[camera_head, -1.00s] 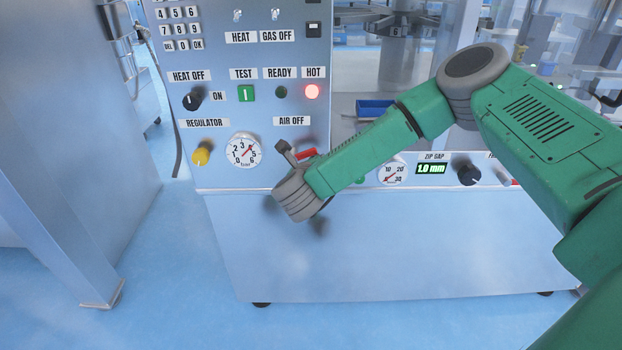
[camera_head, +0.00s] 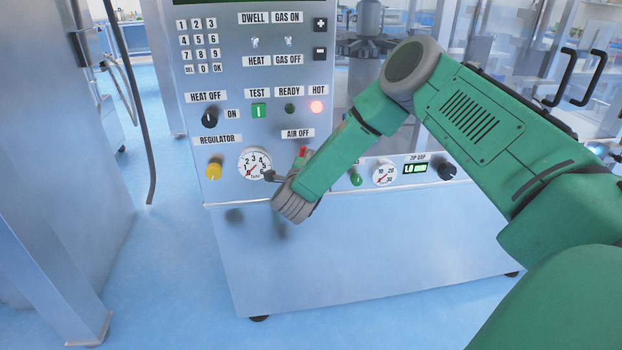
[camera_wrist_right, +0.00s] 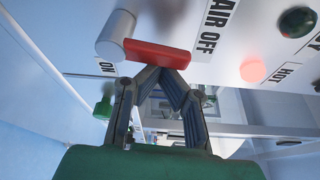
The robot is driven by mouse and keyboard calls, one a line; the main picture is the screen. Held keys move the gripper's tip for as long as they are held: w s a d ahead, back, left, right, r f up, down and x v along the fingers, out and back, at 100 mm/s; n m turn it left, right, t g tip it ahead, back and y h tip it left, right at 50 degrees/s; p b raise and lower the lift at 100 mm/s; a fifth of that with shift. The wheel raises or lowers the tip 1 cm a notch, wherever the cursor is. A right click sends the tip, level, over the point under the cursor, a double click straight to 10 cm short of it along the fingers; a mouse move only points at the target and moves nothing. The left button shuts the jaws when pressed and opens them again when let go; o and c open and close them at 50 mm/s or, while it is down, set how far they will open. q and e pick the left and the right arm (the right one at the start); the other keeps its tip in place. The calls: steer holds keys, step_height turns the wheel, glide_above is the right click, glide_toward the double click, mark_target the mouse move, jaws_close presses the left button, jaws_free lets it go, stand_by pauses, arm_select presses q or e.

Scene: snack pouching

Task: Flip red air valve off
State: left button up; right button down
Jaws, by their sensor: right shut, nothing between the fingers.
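The ON label (camera_wrist_right: 105,66) lies to the side of the pivot. My right gripper (camera_head: 270,176) is at the panel beside the valve, shut and empty. In the wrist view its fingertips (camera_wrist_right: 165,72) overlap the handle's edge; I cannot tell whether they touch. My left gripper is out of view.
The pressure gauge (camera_head: 254,163) and yellow regulator knob (camera_head: 214,170) are left of my gripper. Blue floor (camera_head: 165,270) is clear at left.

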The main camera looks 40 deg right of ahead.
steer(key=shift+w+a+r+n, duration=0.1)
steer(key=shift+w+a+n, duration=0.05)
steer(key=shift+n, duration=0.25)
steer(key=shift+w, duration=0.1)
steer(key=shift+a, duration=0.15)
stand_by(0.3)
